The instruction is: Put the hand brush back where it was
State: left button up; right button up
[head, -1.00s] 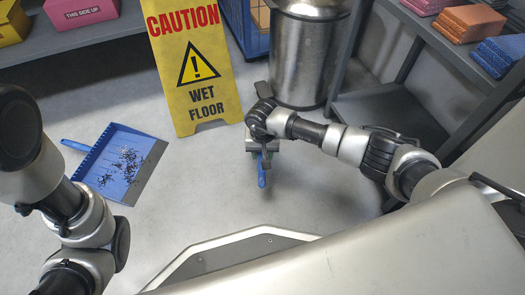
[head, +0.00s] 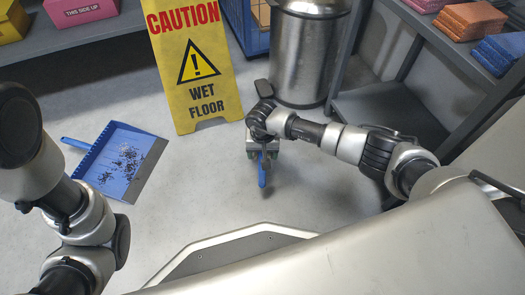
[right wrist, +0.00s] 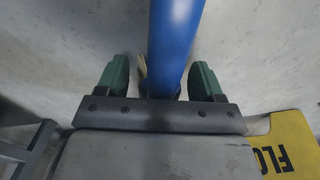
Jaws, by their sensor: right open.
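The hand brush shows as a blue handle (head: 263,174) on the grey floor in the middle of the head view. My right gripper (head: 263,154) is over it, pointing down. In the right wrist view the handle (right wrist: 174,40) runs between the two green fingers of my right gripper (right wrist: 160,82). The fingers are open, with a gap on each side of the handle. A small pale part beside the handle may be bristles; the brush head is mostly hidden. My left arm is at the left of the head view, but its gripper does not show.
A blue dustpan (head: 118,158) with dark debris lies on the floor at left. A yellow wet-floor sign (head: 195,70) and a steel bin (head: 302,55) stand behind my right gripper. A grey shelf (head: 385,105) is at right. Floor in front is clear.

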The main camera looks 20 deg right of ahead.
notch_tip(320, 180, up, 11)
jog(key=p, duration=0.7)
jog(key=shift+p, duration=0.4)
jog(key=shift+f, duration=0.1)
